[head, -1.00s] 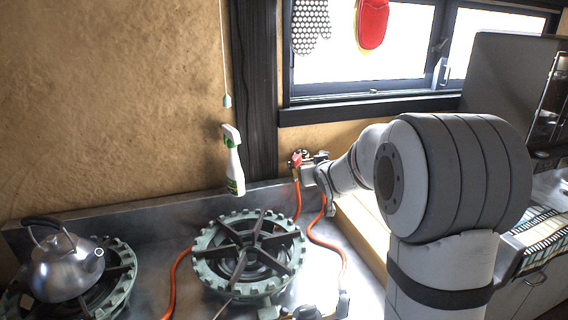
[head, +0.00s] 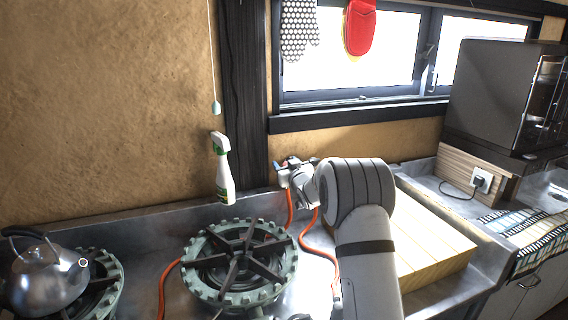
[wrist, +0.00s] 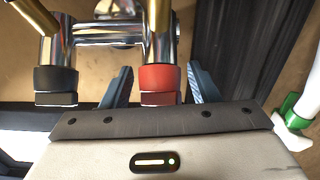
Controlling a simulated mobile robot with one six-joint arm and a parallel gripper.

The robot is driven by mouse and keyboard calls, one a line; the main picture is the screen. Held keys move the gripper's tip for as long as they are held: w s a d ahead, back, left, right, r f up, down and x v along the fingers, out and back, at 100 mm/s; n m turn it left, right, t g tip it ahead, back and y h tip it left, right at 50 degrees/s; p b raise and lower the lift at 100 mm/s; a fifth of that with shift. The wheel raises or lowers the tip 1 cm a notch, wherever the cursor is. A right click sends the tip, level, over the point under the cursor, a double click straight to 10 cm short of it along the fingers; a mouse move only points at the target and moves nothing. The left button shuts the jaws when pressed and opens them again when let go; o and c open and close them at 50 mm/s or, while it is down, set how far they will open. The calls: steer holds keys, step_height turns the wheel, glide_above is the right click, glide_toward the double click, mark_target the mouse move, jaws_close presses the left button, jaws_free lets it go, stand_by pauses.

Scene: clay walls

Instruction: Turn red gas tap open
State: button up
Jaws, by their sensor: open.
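The red gas tap (wrist: 160,85) shows in the wrist view as a red collar on a chrome pipe fitting, with a brass-coloured part above it. My gripper (wrist: 160,88) is open, with one blue finger on each side of the red collar. I cannot tell whether either finger touches it. A matching black tap (wrist: 56,85) sits to the left, outside the fingers. In the head view my gripper (head: 284,166) is at the wall fitting above the orange hoses and mostly hides the taps.
A white-green spray bottle (head: 223,170) is left of the gripper. Orange hoses (head: 306,240) run down to a green gas burner (head: 240,262). A kettle (head: 48,275) stands on the left burner. A wooden board (head: 430,240) lies right of my arm.

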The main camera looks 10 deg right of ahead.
steer(key=shift+w+a, duration=0.1)
steer(key=shift+w, duration=0.25)
steer(key=shift+c, duration=0.2)
